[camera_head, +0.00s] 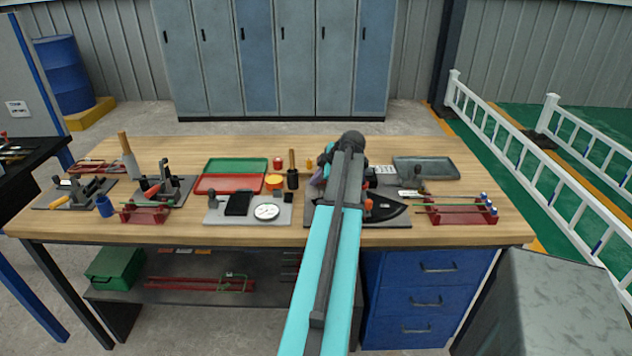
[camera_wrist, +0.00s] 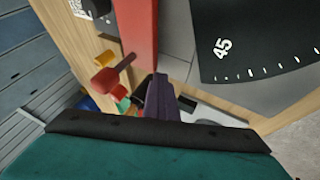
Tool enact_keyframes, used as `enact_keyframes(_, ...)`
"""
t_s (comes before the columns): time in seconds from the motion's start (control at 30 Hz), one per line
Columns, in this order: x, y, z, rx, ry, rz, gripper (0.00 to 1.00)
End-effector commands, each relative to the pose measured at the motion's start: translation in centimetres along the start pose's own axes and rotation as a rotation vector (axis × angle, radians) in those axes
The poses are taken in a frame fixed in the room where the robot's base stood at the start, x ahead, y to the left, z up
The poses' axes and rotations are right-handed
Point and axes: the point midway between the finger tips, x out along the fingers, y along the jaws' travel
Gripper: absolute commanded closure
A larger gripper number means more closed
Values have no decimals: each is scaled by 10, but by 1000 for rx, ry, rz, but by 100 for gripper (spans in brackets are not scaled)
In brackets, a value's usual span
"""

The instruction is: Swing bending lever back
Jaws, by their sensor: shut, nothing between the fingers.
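The bending station has a dark angle plate (camera_head: 385,211) on a grey base at the right of the bench, partly hidden behind my arm. In the wrist view the black angle plate (camera_wrist: 265,45) shows the mark 45. A red bar (camera_wrist: 140,35), which looks like the bending lever, runs down from the top edge to the left of the plate. My gripper (camera_wrist: 160,90) is shut and empty, its purple-grey fingers close to the near end of the bar. I cannot tell whether they touch. In the head view the gripper (camera_head: 317,179) is mostly hidden by my arm.
A red rack (camera_head: 460,212) with rods stands to the right of the station, with a grey tray (camera_head: 425,168) behind. Left are a grey plate with a dial (camera_head: 267,212), a red tray (camera_head: 229,184) and a green tray (camera_head: 236,165). The bench's back edge is mostly clear.

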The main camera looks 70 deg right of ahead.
Motion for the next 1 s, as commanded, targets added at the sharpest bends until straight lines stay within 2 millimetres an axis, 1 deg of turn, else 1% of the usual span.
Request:
enact_keyframes(0.13,-1,2,4,1,-6,7,100)
enact_keyframes(0.37,-2,0,3,1,-7,9,100)
enact_keyframes(0.57,-5,-11,0,0,-4,6,100)
enact_keyframes(0.87,-14,-37,-9,-2,0,2,100)
enact_keyframes(0.9,-16,-39,-9,-2,0,2,100)
enact_keyframes(1.0,-31,-37,-9,-2,0,3,100)
